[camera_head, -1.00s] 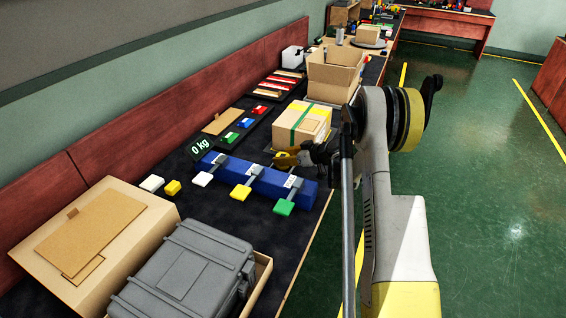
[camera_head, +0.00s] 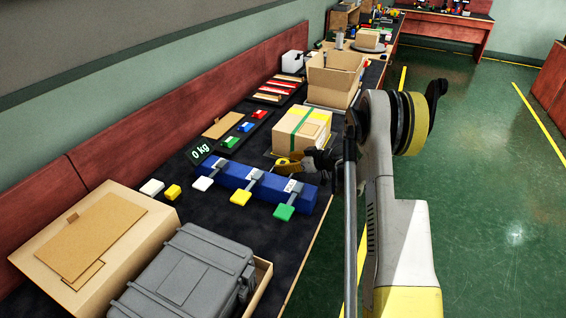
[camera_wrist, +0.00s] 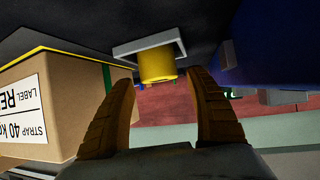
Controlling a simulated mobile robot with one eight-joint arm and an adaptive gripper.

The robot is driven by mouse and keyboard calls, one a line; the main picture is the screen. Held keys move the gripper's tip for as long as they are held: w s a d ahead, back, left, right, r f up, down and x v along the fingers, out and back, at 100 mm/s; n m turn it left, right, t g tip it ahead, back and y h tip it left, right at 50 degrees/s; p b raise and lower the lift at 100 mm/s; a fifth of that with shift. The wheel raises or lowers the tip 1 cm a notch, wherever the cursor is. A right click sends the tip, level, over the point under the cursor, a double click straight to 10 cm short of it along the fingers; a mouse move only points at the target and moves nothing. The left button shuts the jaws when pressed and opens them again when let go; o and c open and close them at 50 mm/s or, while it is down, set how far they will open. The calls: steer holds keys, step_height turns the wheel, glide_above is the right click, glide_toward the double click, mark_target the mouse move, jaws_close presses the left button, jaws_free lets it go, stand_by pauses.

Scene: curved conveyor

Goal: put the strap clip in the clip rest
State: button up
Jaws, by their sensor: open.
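In the wrist view, a short yellow piece (camera_wrist: 157,66) sits on a grey square plate (camera_wrist: 125,50). It may be the strap clip on the clip rest; I cannot tell for certain. My gripper (camera_wrist: 160,76) is open, one finger each side of the yellow piece, with visible gaps to both. In the head view my gripper (camera_head: 283,166) is low between the strapped carton (camera_head: 296,130) and the blue beam (camera_head: 235,175). The yellow piece and plate cannot be made out separately there. The carton, with its green strap, also shows in the wrist view (camera_wrist: 75,95).
The blue beam has hanging arms with white, yellow and green ends (camera_head: 284,212).

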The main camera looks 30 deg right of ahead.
steer(key=p+v, duration=0.4)
steer(key=v, duration=0.6)
steer(key=w+a+r+t+h, duration=0.1)
steer(key=w+a+r+t, duration=0.1)
steer(key=r, duration=0.7)
steer(key=w+a+r+t+h, duration=0.1)
steer(key=w+a+r+t, duration=0.1)
steer(key=r, duration=0.6)
steer(key=w+a+r+t+h, duration=0.1)
steer(key=r+t, duration=0.2)
steer(key=r, duration=0.6)
steer(key=s+a+r+m+h, duration=0.1)
steer(key=s+r+m+h, duration=0.2)
steer(key=r, duration=0.3)
steer(key=s+a+r+m+h, duration=0.1)
steer(key=s+r+m+h, duration=0.2)
steer(key=r+h, duration=0.15)
steer(key=s+a+f+g+y, duration=0.1)
steer(key=s+a+f+g, duration=0.2)
steer(key=s+a+f, duration=0.3)
steer(key=s+a+f+g+y, duration=0.2)
steer(key=s+a+f+g, duration=0.2)
steer(key=s, duration=0.9)
steer(key=s+a+f+g+y, duration=0.2)
steer(key=s+a+f+g, duration=0.2)
steer(key=s+a+f, duration=0.3)
steer(key=s+a, duration=0.2)
steer(key=shift+s+f+n, duration=0.35)
steer(key=shift+s+n, duration=0.05)
